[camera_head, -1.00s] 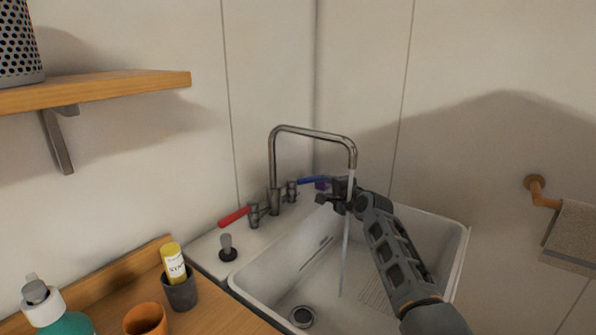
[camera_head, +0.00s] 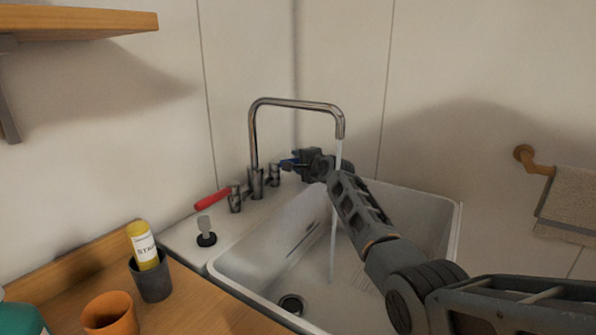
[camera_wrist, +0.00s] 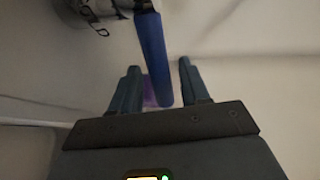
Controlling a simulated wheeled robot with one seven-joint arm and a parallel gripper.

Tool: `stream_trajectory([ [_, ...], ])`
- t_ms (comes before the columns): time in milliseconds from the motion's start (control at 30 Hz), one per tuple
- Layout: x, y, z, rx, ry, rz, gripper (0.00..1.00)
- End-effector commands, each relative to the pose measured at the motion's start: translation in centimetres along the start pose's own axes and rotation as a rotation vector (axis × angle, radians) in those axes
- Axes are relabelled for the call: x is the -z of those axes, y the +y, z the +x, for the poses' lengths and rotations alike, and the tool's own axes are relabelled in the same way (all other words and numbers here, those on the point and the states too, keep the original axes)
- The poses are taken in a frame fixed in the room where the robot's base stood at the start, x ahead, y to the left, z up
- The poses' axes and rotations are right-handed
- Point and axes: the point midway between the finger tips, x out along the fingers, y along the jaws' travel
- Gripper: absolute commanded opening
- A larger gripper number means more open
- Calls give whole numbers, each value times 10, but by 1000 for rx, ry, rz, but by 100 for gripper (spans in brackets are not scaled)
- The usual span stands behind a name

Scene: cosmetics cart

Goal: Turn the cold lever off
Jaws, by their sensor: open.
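The blue cold lever (camera_head: 287,162) sits on the right valve of the faucet (camera_head: 256,182) and is partly hidden by my gripper (camera_head: 300,160). Water runs from the spout into the sink. In the wrist view, the blue lever (camera_wrist: 152,50) reaches down between the two fingers of my open gripper (camera_wrist: 159,68). A gap shows on the right finger's side; I cannot tell whether the left finger touches the lever. The red lever (camera_head: 212,199) on the left valve points left.
The white sink (camera_head: 265,262) lies below my arm. A dark stopper knob (camera_head: 206,232) stands on its left rim. A grey cup (camera_head: 152,278) with a yellow tube (camera_head: 143,245) and an orange cup (camera_head: 110,314) stand on the wooden counter. A towel (camera_head: 570,205) hangs right.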

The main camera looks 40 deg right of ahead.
Motion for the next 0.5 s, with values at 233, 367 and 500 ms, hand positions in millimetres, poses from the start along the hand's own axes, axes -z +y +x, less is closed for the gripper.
stream_trajectory([
  [233,0,0,7,1,0,-1,46],
  [367,0,-1,7,0,0,-1,46],
  [500,0,-1,7,0,0,-1,44],
])
